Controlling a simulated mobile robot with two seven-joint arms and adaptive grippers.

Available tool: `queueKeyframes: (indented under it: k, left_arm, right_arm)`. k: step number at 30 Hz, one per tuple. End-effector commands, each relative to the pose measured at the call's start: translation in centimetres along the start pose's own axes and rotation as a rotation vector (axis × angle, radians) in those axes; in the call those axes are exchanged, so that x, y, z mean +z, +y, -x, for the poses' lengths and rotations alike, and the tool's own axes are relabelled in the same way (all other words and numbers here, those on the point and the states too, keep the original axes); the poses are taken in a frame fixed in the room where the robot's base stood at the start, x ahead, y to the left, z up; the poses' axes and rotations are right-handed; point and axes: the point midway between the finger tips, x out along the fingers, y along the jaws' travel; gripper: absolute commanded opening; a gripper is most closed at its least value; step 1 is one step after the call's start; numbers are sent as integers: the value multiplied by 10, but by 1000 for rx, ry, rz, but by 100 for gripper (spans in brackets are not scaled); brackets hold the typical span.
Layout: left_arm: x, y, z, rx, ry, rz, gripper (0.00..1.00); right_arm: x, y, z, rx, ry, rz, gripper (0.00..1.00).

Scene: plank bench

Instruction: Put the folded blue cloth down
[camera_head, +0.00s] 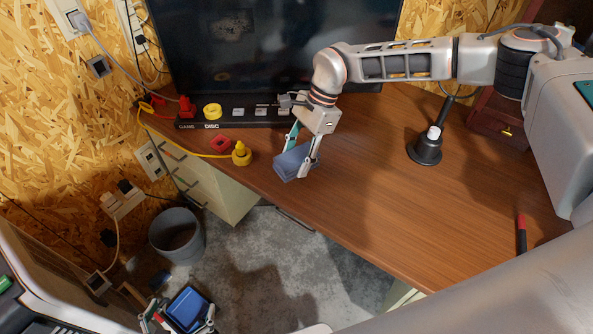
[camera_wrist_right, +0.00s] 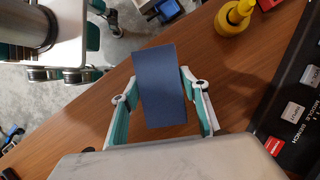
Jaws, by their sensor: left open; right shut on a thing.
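The folded blue cloth (camera_head: 293,164) is a flat, thick block at the front edge of the brown desk (camera_head: 380,195). My right gripper (camera_head: 301,157) reaches down from above and is shut on it, with a finger on either side. In the right wrist view the cloth (camera_wrist_right: 160,90) sits between the two teal-lined fingers, its broad blue face showing. I cannot tell whether its underside touches the desk. My left gripper (camera_head: 180,318) is open, low at the bottom left, away from the desk.
A yellow plug-like piece (camera_head: 241,155) and a red block (camera_head: 220,143) lie left of the cloth. A black labelled panel (camera_head: 235,115) stands behind, below the screen (camera_head: 270,50). A black stand (camera_head: 426,148) is at the right. The desk between is clear. A grey bin (camera_head: 177,236) stands below.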

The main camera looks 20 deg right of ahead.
Motion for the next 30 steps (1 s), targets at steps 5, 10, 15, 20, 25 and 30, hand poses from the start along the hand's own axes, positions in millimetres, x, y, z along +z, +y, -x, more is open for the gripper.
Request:
queueKeyframes:
  k: [5,10,15,20,25,30]
  left_arm:
    - [-1,0,-1,0,2,0,92]
    - [0,0,-1,0,2,0,92]
    - [2,0,-2,0,0,0,92]
    - [4,0,-2,0,-3,0,92]
    - [5,0,-3,1,-5,0,92]
    - [6,1,-3,1,-5,0,92]
  right_arm:
    - [-5,-1,-11,-1,0,-1,19]
    - [-12,0,-27,1,0,-2,19]
    - [-20,0,-48,-1,0,-1,19]
    - [-22,-1,-50,-2,0,0,19]
    - [-22,-1,-51,-1,0,-1,19]
    - [-23,0,-53,-1,0,-1,61]
